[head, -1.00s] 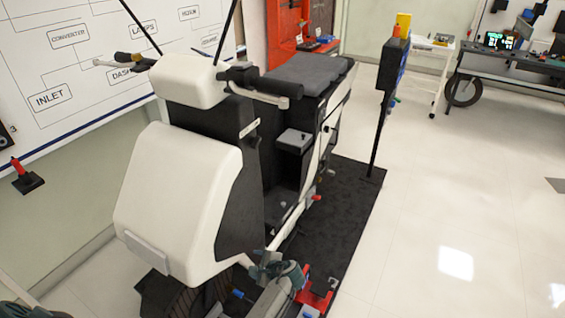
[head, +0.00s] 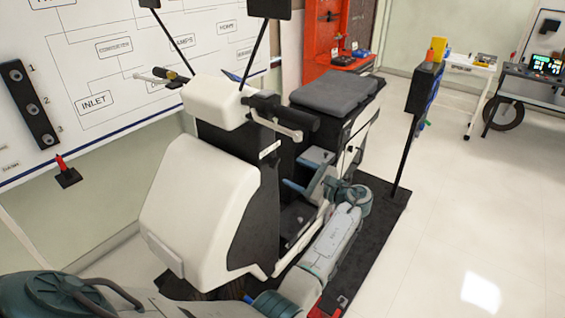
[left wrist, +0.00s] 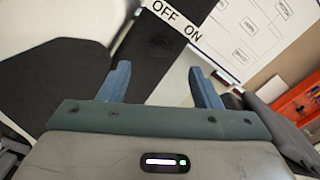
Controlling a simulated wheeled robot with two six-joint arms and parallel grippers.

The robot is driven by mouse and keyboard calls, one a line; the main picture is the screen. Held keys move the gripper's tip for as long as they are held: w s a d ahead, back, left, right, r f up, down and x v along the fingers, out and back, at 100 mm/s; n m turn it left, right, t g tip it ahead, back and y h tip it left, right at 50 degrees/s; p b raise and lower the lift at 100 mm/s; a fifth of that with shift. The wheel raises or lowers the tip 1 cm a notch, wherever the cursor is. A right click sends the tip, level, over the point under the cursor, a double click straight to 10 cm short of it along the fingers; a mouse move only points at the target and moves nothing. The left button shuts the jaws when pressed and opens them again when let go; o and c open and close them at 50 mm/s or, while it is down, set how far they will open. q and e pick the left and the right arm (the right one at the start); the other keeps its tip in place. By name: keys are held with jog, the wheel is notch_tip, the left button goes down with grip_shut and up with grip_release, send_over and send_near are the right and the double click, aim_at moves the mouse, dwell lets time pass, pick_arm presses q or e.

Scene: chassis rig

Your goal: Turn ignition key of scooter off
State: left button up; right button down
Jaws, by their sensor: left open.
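The white and black scooter (head: 205,195) stands upright in the head view. A small white label (head: 270,149) is on its dark column below the handlebar; in the left wrist view this label (left wrist: 176,20) reads OFF and ON. A dark round spot (left wrist: 160,43) just below the label may be the ignition; I cannot make out the key or which way it points. My left gripper (head: 303,172) is open and empty, right of and below the label. Its two blue fingers point toward the column, with a gap around them in the left wrist view (left wrist: 158,69).
The handlebar grip and lever (head: 285,115) stick out above my gripper, and the seat (head: 338,90) is behind. A dark post with a box (head: 424,85) stands right of the scooter on the black mat (head: 378,228). The floor at the right is clear.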

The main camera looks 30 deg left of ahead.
aim_at(277, 164)
pick_arm(q)
jog(key=a, duration=0.2)
jog(key=a+p, duration=0.1)
jog(key=a, duration=0.1)
jog(key=a+p, duration=0.1)
jog(key=a, duration=0.1)
jog(key=shift+w+a, duration=0.15)
jog(key=shift+w, duration=0.15)
jog(key=shift+c, duration=0.2)
jog(key=c, duration=1)
jog(key=shift+o, duration=0.3)
